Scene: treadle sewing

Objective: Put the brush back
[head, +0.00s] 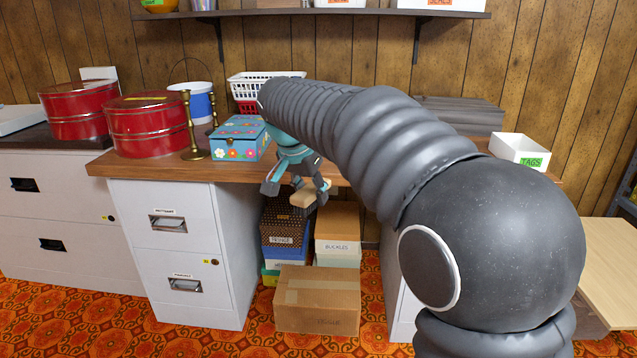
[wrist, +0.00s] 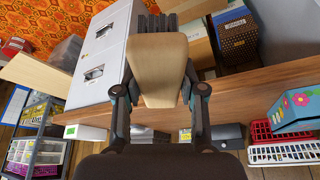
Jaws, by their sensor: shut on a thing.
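My gripper (head: 296,189) is shut on the brush (head: 306,196), which has a pale wooden block. In the head view it hangs at the front edge of the wooden desk top (head: 233,171), above the gap between the cabinets. The wrist view shows the brush (wrist: 163,72) between both fingers (wrist: 163,95), with dark bristles at its far end. My arm hides much of the desk top's right half in the head view.
On the desk stand red tins (head: 150,128), brass candlesticks (head: 190,130), a flowered box (head: 240,137), a white basket (head: 248,88) and a white TAGS tray (head: 519,149). Cardboard boxes (head: 318,300) fill the gap below. A shelf (head: 300,12) runs above.

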